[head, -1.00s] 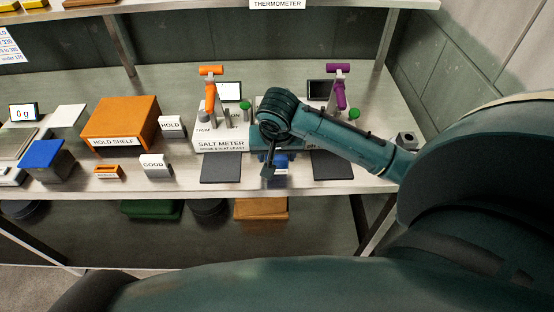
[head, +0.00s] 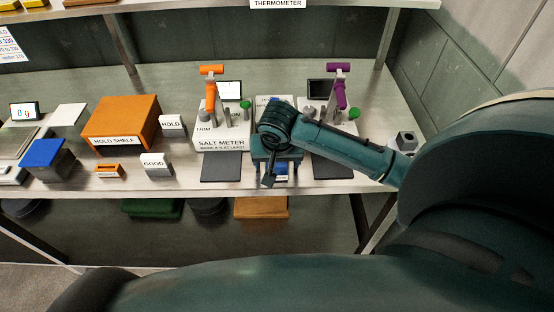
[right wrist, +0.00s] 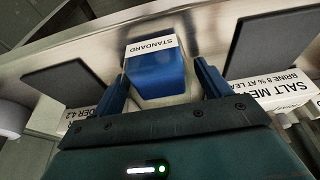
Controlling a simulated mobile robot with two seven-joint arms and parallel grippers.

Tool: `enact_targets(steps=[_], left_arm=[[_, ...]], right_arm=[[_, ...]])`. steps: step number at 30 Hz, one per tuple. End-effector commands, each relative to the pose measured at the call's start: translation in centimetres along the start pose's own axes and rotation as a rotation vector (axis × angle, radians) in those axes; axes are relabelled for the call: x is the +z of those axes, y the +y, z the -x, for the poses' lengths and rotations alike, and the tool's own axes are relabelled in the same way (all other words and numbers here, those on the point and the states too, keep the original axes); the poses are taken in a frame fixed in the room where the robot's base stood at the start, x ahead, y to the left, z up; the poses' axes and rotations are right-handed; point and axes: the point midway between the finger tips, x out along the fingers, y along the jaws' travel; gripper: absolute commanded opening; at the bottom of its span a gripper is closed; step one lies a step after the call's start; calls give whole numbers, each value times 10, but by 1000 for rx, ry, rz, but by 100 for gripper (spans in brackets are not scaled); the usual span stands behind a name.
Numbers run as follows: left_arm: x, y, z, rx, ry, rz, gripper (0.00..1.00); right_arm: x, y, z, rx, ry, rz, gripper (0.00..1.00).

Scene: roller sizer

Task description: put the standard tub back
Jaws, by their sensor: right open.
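The standard tub is a blue tub (right wrist: 155,75) with a white STANDARD label. In the right wrist view it sits between the two fingers of my right gripper (right wrist: 162,78), which is open, with a gap visible beside the tub. In the head view the tub (head: 281,171) shows only in part at the bench's front edge, between two dark pads; my right gripper (head: 275,175) and wrist cover the rest. My left gripper is not in view.
The salt meter (head: 222,143) with an orange handle stands left of my wrist, and a similar device with a purple handle (head: 339,95) stands right. Dark pads (head: 221,168) (head: 333,166) lie in front. An orange hold shelf (head: 120,118) and blue box (head: 45,153) stand further left.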

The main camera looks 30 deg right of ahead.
Motion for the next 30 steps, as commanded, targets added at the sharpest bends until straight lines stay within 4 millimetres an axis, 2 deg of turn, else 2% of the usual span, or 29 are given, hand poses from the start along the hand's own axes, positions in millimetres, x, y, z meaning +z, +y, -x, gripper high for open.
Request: enact_targets(steps=[5,8,18,21,30], left_arm=[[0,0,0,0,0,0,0],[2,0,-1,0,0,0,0],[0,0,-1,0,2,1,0],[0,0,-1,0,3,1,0],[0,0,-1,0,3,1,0]], right_arm=[[-2,0,5,-1,2,0,76],[-1,-1,17,-3,3,1,76],[-2,-1,93,-6,4,0,76],[-4,0,108,-2,10,3,76],[-1,0,123,1,2,1,76]])
